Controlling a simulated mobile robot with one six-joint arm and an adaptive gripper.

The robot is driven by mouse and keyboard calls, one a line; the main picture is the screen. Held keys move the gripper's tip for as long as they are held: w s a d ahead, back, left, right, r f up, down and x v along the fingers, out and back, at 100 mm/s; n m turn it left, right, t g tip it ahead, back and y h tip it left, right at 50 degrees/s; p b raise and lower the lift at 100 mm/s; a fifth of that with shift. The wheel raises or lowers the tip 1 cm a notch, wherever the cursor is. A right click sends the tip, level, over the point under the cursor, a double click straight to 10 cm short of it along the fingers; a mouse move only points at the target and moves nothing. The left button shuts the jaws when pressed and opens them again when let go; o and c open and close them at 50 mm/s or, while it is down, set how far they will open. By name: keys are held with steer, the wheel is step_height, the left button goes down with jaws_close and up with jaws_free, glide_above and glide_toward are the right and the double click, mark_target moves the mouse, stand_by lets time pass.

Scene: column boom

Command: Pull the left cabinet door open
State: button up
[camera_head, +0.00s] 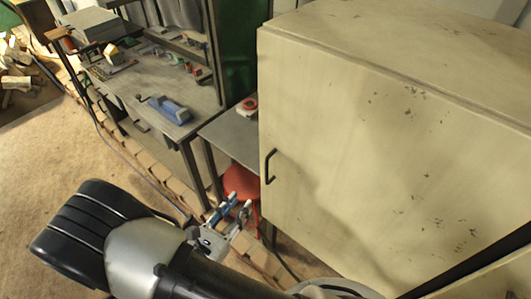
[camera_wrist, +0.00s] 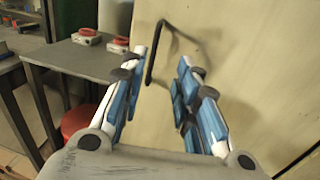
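The cream cabinet door (camera_head: 350,170) is shut and faces me, with dark scuffs on it. Its black bar handle (camera_head: 268,166) is upright near the door's left edge. In the wrist view the handle (camera_wrist: 152,55) stands beyond the fingertips, between them and nearer the left finger. My gripper (camera_head: 231,205) is open and empty, a little lower left of the handle in the head view. In the wrist view my gripper (camera_wrist: 158,78) has its two blue-padded fingers spread in front of the door (camera_wrist: 230,50). No contact with the handle shows.
A grey side table (camera_head: 232,135) with a red-topped item (camera_head: 247,106) stands left of the cabinet. A red stool (camera_head: 240,183) is under it, close to my gripper. A workbench (camera_head: 150,85) with tools is farther left. The floor at left is open.

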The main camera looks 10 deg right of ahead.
mark_target(266, 165)
steer(key=x, duration=1.7)
steer(key=shift+w+a+f, duration=0.15)
steer(key=shift+w+f, duration=0.05)
steer(key=shift+w, duration=0.15)
jaws_close()
steer(key=shift+a+r+n+y, duration=0.1)
steer(key=shift+n+y, duration=0.2)
